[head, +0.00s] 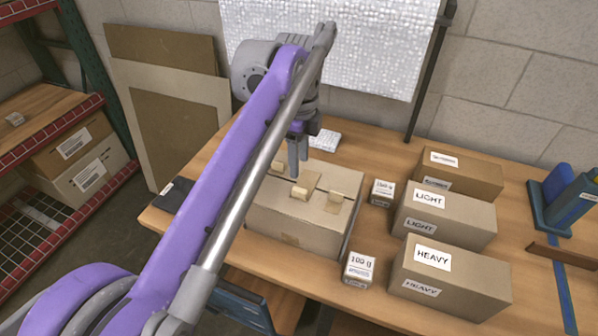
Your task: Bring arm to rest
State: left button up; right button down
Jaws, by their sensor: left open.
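My left arm, purple and grey, reaches from the lower left up to the back of the table. My left gripper (298,170) points down above the back part of a cardboard box (296,232). Its fingers are open, with nothing visible between them. I cannot tell whether the fingertips touch the box. My arm hides the box's left side. My right gripper is out of view.
Boxes labelled LIGHT (452,219) and HEAVY (455,281) stand right on the wooden table (385,315), with another box (463,174) behind. Two small weight boxes (382,191) (358,269) stand between. A blue fixture (568,203) is far right; a red-edged shelf (60,225) is left.

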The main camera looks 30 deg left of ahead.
pick_arm(q)
jog(key=s+d+f+n+t+p, duration=0.1)
jog(key=s+d+f+n+t, duration=0.1)
jog(key=s+f+n, duration=0.6)
jog(key=s+d+f+n+t+p, duration=0.2)
jog(key=s+f+n+t, duration=0.1)
jog(key=s+f+n, duration=0.6)
jog(key=shift+s+d+f, duration=0.15)
jog(key=shift+s+f, duration=0.15)
jog(key=shift+f, duration=0.05)
dwell(0.9)
